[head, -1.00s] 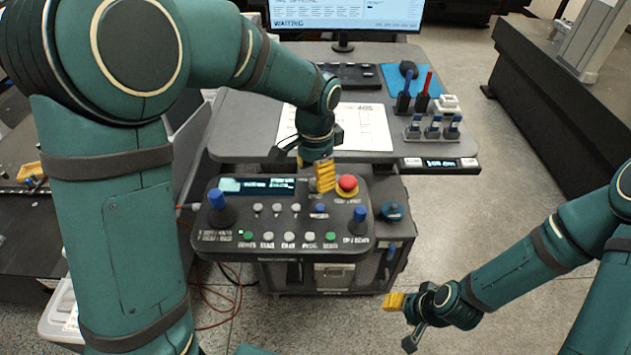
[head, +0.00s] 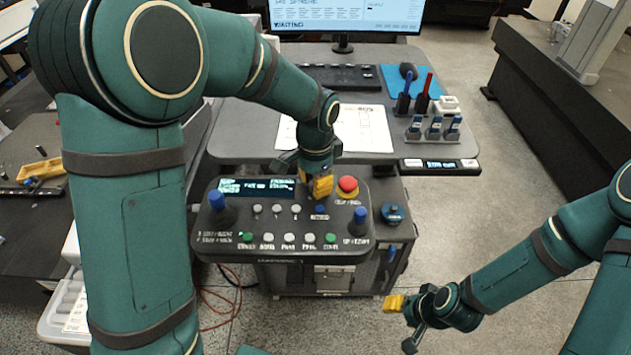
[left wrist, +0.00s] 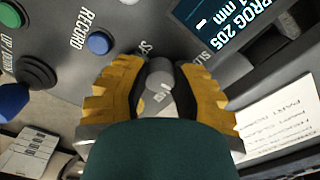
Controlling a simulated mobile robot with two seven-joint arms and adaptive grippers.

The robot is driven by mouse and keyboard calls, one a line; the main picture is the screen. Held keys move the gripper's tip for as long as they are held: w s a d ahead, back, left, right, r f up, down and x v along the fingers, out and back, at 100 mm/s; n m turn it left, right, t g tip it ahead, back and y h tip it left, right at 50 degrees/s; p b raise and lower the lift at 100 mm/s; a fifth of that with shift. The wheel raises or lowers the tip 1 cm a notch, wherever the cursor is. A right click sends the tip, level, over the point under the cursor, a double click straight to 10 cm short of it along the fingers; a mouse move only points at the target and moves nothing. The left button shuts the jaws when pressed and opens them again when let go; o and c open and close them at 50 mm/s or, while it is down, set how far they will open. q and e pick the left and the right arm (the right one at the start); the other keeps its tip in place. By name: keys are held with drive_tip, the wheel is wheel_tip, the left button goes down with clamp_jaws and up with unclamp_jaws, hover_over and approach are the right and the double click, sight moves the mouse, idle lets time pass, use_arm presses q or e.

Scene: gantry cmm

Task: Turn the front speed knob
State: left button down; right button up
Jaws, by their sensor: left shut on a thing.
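The control pendant (head: 285,222) is a dark panel with a lit display, joysticks, buttons and knobs. My left gripper (head: 318,187) points down at its upper right part, just left of the red emergency button (head: 347,185). In the left wrist view its yellow fingers (left wrist: 160,95) are shut on a grey knob (left wrist: 160,72), one on each side. Its label is partly covered. The head view hides this knob behind the fingers. A blue record button (left wrist: 99,42) is beside it. My right gripper (head: 394,303) hangs away from the pendant; its finger gap is not clear.
A grey desk (head: 245,135) with paper sheets (head: 360,128), a keyboard (head: 335,77) and a monitor (head: 345,15) stands behind the pendant. A blue joystick (head: 360,220) rises right of the gripper. Open floor lies to the right.

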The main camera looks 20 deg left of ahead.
use_arm(q)
drive_tip(key=n+p, duration=0.1)
drive_tip(key=n, duration=0.3)
drive_tip(key=shift+n, duration=0.3)
drive_tip(key=shift+n+p, duration=0.35)
drive_tip(key=shift+n, duration=2.25)
drive_tip(key=c, duration=0.7)
unclamp_jaws()
drive_tip(key=shift+r, duration=0.1)
